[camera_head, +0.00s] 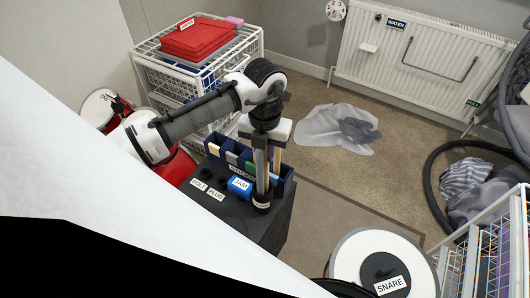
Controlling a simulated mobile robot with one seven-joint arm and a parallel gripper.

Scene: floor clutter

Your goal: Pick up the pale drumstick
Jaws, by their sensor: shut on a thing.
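My gripper (266,142) points down above the dark box at the centre of the camera_head view. It is shut on the pale drumstick (276,163), which stands roughly upright under it. A second stick-like shaft (260,172) shows close beside it on the left. A small black cup (262,201) with a white label sits below, at the lower end of the shafts. The gripper hides the upper part of the drumstick. I cannot tell whether the drumstick's lower end is still inside the cup.
The black box (232,225) carries a blue compartment tray (236,161) and a blue block (240,186). A white wire rack (160,76) with red folded items (197,38) stands behind left. A snare drum (355,255) is front right. Grey cloth (325,130) lies on open carpet.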

